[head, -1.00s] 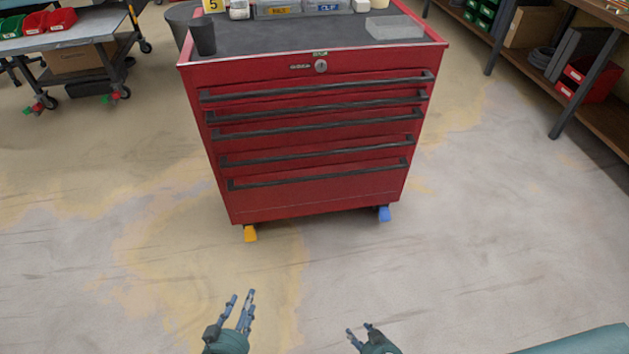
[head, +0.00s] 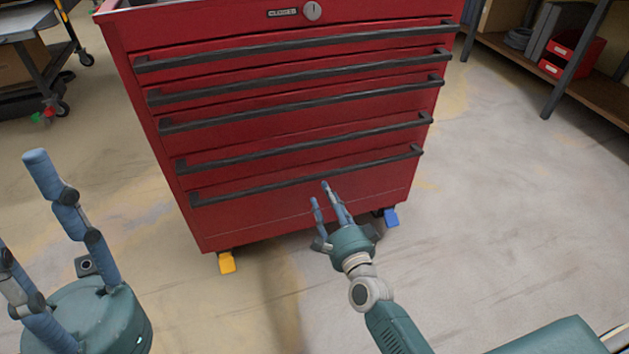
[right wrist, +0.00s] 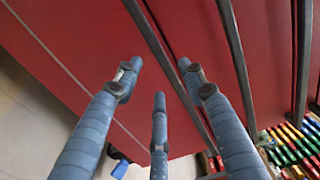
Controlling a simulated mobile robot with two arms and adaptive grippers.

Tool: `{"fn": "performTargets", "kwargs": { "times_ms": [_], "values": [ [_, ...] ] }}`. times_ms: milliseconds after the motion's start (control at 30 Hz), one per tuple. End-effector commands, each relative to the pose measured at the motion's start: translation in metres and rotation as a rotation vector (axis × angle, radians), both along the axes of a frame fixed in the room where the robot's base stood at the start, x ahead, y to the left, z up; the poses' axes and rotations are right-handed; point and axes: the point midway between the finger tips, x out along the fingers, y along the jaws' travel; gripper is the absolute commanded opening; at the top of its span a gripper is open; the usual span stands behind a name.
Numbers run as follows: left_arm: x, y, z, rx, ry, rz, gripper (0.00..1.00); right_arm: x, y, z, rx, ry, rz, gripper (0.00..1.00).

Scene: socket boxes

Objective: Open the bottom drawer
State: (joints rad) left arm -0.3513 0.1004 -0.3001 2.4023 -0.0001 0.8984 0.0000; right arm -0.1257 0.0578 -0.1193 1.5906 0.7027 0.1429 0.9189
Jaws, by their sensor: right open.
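The red tool cabinet (head: 300,150) has several stacked drawers, each with a long dark bar handle. The bottom drawer (head: 255,215) is shut and flush, with its handle (head: 250,187) along its upper edge. My right gripper (head: 320,193) is open and empty, just in front of this handle, right of its middle. In the right wrist view, the spread fingers (right wrist: 160,75) point at the red front, and a dark handle bar (right wrist: 176,72) passes between the fingertips without visible grasp. My left gripper (head: 22,205) is at the lower left, open, empty and away from the cabinet.
The cabinet stands on casters with a yellow piece (head: 227,262) and a blue piece (head: 391,217). A wheeled cart (head: 48,70) is at the far left. A shelf unit (head: 565,85) with red bins is at the far right. The floor around the cabinet is clear.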

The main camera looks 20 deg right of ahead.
Motion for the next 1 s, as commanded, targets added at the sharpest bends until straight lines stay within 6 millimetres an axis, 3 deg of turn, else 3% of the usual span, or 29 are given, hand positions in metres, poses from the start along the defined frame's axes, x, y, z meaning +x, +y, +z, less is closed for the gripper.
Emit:
{"fn": "performTargets", "kwargs": {
  "times_ms": [200,400,833,1000],
  "values": [
    [0.0,0.0,-0.017,-0.001,-0.002,0.0,0.4,0.045,0.002,-0.003,-0.002,-0.002,-0.001,0.41],
    [0.0,0.0,-0.024,0.001,-0.004,0.0,0.4,0.073,0.002,-0.002,-0.003,0.0,-0.001,0.41],
    [0.001,-0.001,-0.025,0.001,-0.009,-0.001,0.4,0.084,0.003,-0.001,-0.004,0.002,0.0,0.41],
    [0.001,-0.001,-0.025,0.002,-0.008,-0.001,0.4,0.083,0.003,-0.001,-0.004,0.002,0.0,0.09]
  ]
}}
